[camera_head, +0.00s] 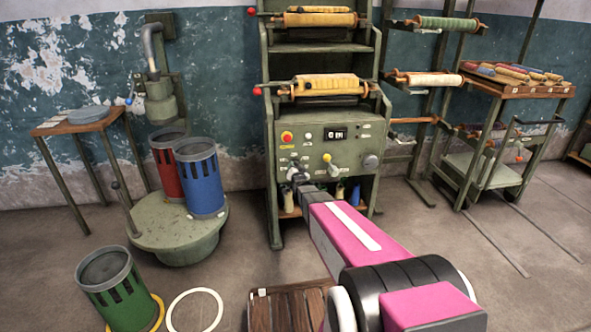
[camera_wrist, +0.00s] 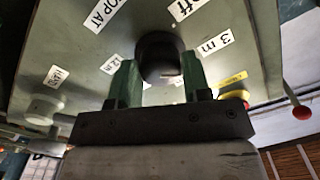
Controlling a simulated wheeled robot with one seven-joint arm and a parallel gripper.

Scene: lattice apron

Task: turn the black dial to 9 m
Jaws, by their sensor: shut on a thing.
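The black dial (camera_wrist: 158,48) sits on the grey-green panel (camera_wrist: 85,45) in the wrist view. My gripper (camera_wrist: 159,78) is shut on it, with one green finger on each side. Labels around the dial read "off" at the upper right, "3 m" (camera_wrist: 212,44) at the right, and what looks like "12 m" (camera_wrist: 111,64) at the left. I cannot make out a 9 m label or the dial's pointer; the jaws cover the lower side. In the head view my gripper (camera_head: 297,174) is at the machine's lower front panel and hides the dial.
The panel also carries a red button (camera_head: 287,136), a small display (camera_head: 335,134), a yellow knob (camera_head: 327,158) and a grey knob (camera_head: 371,161). A red ball (camera_wrist: 302,112) shows in the wrist view. A blue bin (camera_head: 201,180) stands left; a wooden crate (camera_head: 287,308) is on the floor.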

